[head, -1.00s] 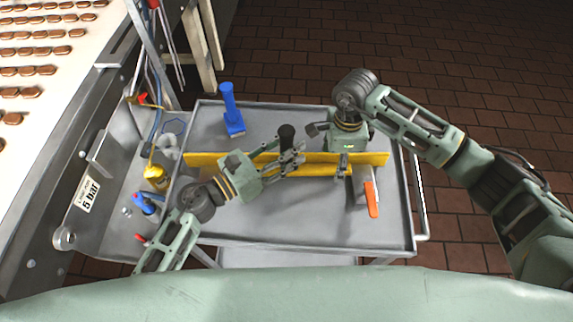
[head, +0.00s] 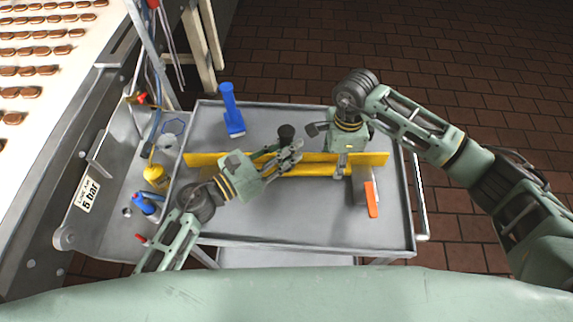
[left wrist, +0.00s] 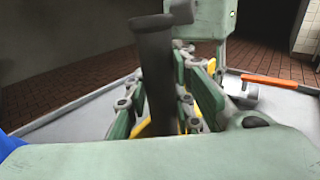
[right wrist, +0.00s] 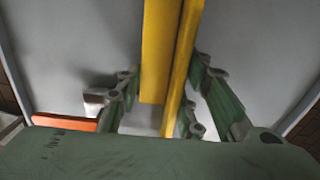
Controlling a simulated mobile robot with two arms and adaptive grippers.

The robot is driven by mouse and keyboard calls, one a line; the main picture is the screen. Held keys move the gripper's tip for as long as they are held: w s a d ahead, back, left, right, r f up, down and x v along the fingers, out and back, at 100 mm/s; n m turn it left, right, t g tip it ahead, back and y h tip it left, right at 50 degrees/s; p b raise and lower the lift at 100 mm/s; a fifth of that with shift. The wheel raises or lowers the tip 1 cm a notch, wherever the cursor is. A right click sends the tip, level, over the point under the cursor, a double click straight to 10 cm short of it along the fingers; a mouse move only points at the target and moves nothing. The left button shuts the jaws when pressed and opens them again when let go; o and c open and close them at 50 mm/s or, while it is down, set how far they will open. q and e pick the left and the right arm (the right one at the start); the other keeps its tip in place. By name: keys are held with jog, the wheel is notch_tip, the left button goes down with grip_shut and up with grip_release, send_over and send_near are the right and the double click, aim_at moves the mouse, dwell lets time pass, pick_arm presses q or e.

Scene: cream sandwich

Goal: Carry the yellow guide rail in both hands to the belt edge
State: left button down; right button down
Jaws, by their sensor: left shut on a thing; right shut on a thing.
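The yellow guide rail (head: 376,158) runs left to right across the grey cart top in the head view. My left gripper (head: 291,157) is shut on its middle part; a dark post hides much of this hold in the left wrist view, where a little yellow (left wrist: 194,118) shows between the fingers. My right gripper (head: 341,164) is shut on the rail further right; in the right wrist view the rail (right wrist: 155,50) passes between the fingers. I cannot tell whether it is clear of the cart. The belt edge (head: 75,125) is at the left.
The dark post (head: 286,132) stands close behind the rail at my left gripper. A blue tool (head: 232,112) lies at the cart's back left. A side tray (head: 115,215) with small items sits between cart and belt.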

aim_at(282, 139)
pick_arm(q)
jog(key=shift+w+r, duration=0.1)
jog(key=shift+r, duration=0.1)
pick_arm(e)
jog(key=shift+w+r, duration=0.1)
jog(key=shift+r, duration=0.05)
